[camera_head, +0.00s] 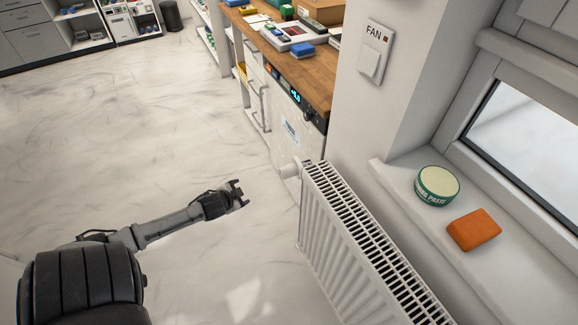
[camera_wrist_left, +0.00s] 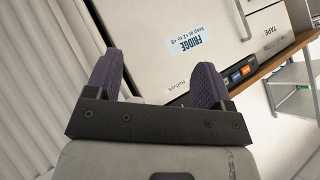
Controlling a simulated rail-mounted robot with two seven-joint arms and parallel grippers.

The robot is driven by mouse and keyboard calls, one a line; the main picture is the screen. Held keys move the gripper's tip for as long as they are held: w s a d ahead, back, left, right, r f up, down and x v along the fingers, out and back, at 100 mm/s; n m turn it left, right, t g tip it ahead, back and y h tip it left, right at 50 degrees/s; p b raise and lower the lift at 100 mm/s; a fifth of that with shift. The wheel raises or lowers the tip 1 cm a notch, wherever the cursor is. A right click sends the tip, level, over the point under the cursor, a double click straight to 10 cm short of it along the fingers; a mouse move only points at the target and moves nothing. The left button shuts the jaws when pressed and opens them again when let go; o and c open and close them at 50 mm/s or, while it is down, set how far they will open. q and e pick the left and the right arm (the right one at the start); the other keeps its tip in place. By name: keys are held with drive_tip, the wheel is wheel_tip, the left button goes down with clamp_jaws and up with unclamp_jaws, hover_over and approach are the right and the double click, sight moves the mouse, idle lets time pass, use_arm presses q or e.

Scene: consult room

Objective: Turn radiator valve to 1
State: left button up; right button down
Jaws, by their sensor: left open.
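The white radiator (camera_head: 345,245) stands below the window sill at the right of the head view. My right gripper is not in view.
A white fridge (camera_wrist_left: 165,40) stands under the wooden counter (camera_head: 300,62), just beyond the radiator. A green-and-white tin (camera_head: 438,185) and an orange block (camera_head: 474,230) lie on the window sill (camera_head: 405,172). The floor (camera_head: 150,120) left of the radiator is clear.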

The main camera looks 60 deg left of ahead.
use_arm(q)
drive_tip(key=w+r+t+h, duration=0.2)
drive_tip(key=t, duration=0.3)
drive_tip(key=m+t+h, duration=0.1)
drive_tip(key=t+h, duration=0.3)
drive_tip(key=h, duration=0.1)
approach(281, 174)
drive_tip(key=w+b, duration=0.1)
drive_tip(key=w, duration=0.2)
drive_tip(key=w+f+b, duration=0.1)
drive_tip(key=w+b, duration=0.1)
drive_tip(key=w, duration=0.2)
drive_tip(key=w+b, duration=0.1)
drive_tip(key=w, duration=0.3)
drive_tip(key=shift+d+f, duration=0.15)
drive_tip(key=shift+d, duration=0.05)
drive_tip(key=shift+w+b, duration=0.45)
drive_tip(key=shift+w, duration=0.4)
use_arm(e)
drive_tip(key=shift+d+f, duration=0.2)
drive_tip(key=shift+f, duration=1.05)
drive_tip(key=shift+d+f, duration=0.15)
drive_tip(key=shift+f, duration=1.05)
use_arm(q)
drive_tip(key=c, duration=0.9)
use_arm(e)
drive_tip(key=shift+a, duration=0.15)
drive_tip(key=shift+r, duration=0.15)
